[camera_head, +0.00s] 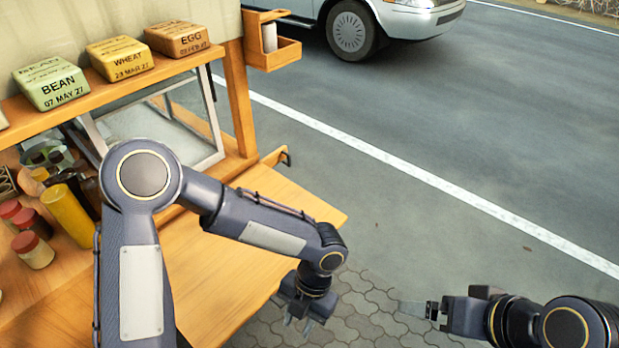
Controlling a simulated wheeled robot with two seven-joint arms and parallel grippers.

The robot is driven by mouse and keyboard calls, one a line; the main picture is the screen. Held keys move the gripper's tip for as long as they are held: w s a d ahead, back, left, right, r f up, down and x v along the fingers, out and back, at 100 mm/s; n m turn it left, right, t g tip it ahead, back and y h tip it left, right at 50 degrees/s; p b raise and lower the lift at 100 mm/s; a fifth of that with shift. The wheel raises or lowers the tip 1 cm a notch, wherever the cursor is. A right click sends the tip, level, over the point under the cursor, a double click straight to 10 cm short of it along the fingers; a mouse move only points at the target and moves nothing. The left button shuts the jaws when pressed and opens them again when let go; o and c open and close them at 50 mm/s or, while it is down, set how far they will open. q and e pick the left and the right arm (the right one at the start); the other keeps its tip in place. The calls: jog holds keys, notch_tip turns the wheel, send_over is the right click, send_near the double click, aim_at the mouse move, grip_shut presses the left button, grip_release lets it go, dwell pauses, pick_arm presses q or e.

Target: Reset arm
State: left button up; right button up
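My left arm comes in from the left, over the wooden counter (225,275). Its gripper (300,322) points down just past the counter's right front edge, above the paving. Its fingers look apart, with nothing seen between them. My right gripper (418,309) is at the lower right and points left over the paving, clear of the counter. Its fingertips are small and seen from the side, so I cannot tell whether they are apart. No held object shows in either gripper.
Bean (52,84), wheat (120,58) and egg (178,38) packages sit on the upper shelf. A glass case (165,125), a yellow bottle (68,215) and red-lidded jars (33,250) stand at left. A car (385,18) is on the road. Space between the grippers is free.

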pick_arm(q)
jog(key=a+r+n+t+h, duration=0.2)
jog(key=a+r+n, duration=0.85)
jog(key=n, duration=0.65)
jog(key=s+a+r+n+t+h, duration=0.2)
jog(key=s+a+r+n+t, duration=0.1)
jog(key=n, duration=1)
jog(key=s+a+r+n+t+h, duration=0.2)
jog(key=a+r+n, duration=0.3)
jog(key=n, duration=0.9)
jog(key=shift+s+t, duration=0.8)
jog(key=shift+t, duration=0.1)
